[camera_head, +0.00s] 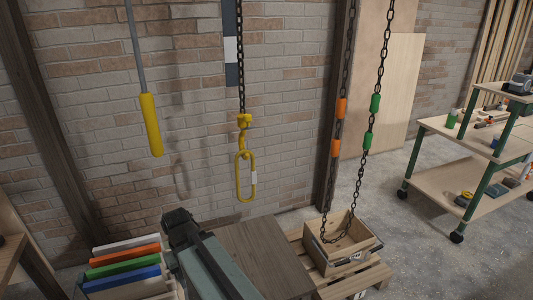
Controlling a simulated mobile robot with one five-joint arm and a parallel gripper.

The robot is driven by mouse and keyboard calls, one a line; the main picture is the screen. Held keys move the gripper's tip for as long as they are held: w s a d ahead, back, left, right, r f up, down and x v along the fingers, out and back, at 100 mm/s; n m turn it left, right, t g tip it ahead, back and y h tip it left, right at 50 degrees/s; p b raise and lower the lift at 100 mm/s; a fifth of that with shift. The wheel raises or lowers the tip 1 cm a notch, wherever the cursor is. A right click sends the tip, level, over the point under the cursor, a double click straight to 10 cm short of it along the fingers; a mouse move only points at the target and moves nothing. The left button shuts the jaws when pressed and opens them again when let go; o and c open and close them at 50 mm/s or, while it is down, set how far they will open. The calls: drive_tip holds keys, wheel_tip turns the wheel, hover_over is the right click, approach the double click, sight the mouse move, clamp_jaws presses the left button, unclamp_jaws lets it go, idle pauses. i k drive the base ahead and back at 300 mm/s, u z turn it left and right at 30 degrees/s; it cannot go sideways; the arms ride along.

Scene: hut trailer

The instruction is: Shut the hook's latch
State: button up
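A yellow hook (238,178) hangs in mid-air from a dark chain (241,70), in front of the brick wall. It is a long narrow loop under a yellow swivel. A small whitish piece (254,178) sits on its right side. I cannot tell at this size whether the latch is open or shut. A dark and grey-green link that looks like part of my arm rises from the bottom edge, below and left of the hook and apart from it. I make out no gripper fingers.
A yellow-handled rod (151,125) hangs left of the hook. Right of it, a chain with orange and green sleeves (375,103) runs down into a wooden crate (367,243) on a pallet. A wooden box (262,258) stands below. A trolley (440,172) is far right. Coloured boards (125,265) stand lower left.

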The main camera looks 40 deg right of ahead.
sight(248, 118)
drive_tip(key=u, duration=0.4)
drive_tip(key=i, duration=0.55)
drive_tip(key=u, duration=0.75)
